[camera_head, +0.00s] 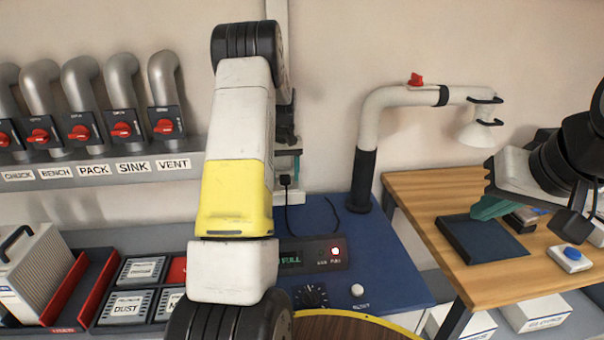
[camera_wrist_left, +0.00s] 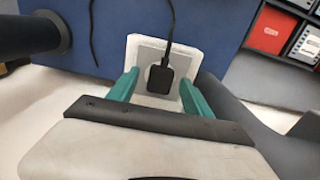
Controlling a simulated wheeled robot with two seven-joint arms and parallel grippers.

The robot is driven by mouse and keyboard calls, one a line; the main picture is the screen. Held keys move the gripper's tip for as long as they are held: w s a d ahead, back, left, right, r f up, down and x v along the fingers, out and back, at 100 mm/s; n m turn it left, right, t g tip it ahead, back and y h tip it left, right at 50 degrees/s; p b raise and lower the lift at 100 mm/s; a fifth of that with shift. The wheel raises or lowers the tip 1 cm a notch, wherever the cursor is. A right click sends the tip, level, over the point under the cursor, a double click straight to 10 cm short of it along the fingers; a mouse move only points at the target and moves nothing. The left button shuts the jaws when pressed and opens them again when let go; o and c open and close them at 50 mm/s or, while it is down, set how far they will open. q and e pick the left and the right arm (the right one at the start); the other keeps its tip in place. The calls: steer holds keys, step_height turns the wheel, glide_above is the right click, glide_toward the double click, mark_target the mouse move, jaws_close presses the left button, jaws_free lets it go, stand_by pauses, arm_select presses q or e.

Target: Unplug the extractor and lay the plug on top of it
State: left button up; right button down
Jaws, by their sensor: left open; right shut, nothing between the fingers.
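The extractor (camera_head: 385,265) is a blue unit with a panel reading FULL and a lit red button. Its black plug (camera_wrist_left: 160,79) sits in a white wall socket (camera_wrist_left: 146,50), with the cord hanging down toward the blue top. The plug also shows small in the head view (camera_head: 286,181), beside my left arm. My left gripper (camera_wrist_left: 159,77) is open, its teal fingers on either side of the plug with gaps showing. In the head view my left arm hides most of this gripper. My right gripper (camera_head: 488,208) is shut and empty over the wooden table.
The wooden table (camera_head: 430,190) at right holds a dark tray (camera_head: 482,240) and a blue-button box (camera_head: 570,258). A white extraction arm (camera_head: 375,115) rises from the blue top's back corner. Labelled pipe valves (camera_head: 122,130) line the left wall. The blue top right of the cord is largely clear.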

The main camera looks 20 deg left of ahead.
mark_target(285, 176)
arm_select(q)
steer(key=shift+c, duration=0.2)
jaws_close()
stand_by(0.3)
steer(key=shift+r, duration=3)
